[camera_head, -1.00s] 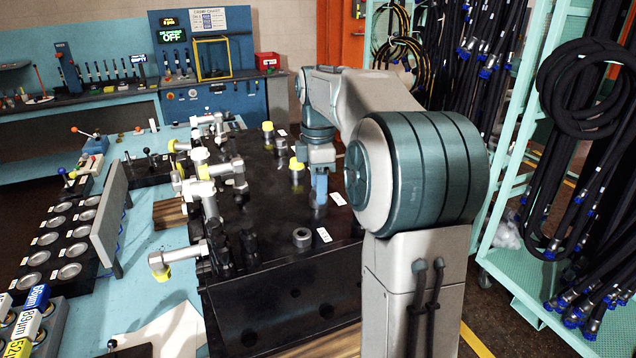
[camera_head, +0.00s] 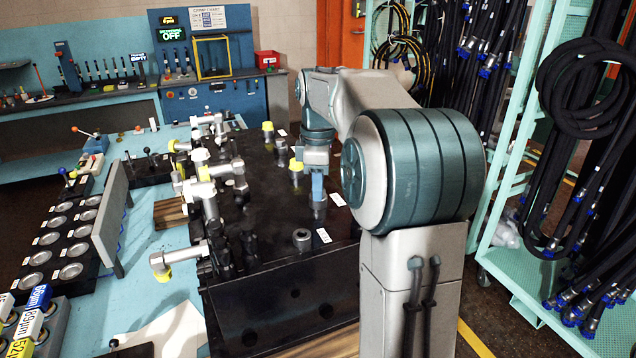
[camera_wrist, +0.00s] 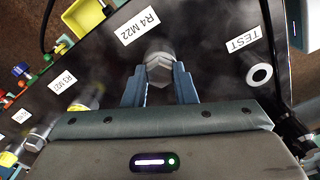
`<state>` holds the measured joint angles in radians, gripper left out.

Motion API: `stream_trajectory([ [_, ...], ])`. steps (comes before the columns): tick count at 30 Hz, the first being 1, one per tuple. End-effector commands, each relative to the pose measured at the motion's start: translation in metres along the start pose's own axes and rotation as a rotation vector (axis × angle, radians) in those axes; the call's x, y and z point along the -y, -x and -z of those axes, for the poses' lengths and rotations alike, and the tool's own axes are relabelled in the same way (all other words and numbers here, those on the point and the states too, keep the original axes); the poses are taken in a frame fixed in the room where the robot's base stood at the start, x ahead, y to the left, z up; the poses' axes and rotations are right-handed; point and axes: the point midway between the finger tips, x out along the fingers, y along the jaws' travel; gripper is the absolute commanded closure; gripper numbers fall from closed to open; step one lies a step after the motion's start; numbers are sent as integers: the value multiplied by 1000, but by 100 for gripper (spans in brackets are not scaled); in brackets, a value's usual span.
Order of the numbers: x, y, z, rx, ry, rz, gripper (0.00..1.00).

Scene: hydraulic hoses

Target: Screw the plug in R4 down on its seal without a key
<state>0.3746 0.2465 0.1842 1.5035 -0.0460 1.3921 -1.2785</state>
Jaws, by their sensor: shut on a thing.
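The plug in R4 (camera_wrist: 159,70) is a grey metal hex head in the wrist view, beside the white label R4 M22 (camera_wrist: 137,26) on the black block. My gripper (camera_wrist: 160,84) has one blue-grey finger on each side of the hex head and is shut on it. In the head view my gripper (camera_head: 318,196) points straight down at the block's right part, its fingers around the plug low at the block's top. The plug's thread and seal are hidden, so I cannot tell whether the head touches the block.
The black block (camera_head: 275,215) carries an open TEST port (camera_wrist: 259,75), a ring-shaped port (camera_head: 301,238) near the front and yellow-capped fittings (camera_head: 296,168) behind my gripper. Elbow fittings (camera_head: 205,190) line its left side. A hose rack (camera_head: 510,150) stands at the right.

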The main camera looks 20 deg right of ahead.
Motion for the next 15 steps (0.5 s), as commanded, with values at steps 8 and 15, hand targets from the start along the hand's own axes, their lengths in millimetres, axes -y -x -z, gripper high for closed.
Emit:
stream_trajectory([
  [8,1,-2,0,1,3,6,50],
  [15,0,0,0,0,3,3,50],
])
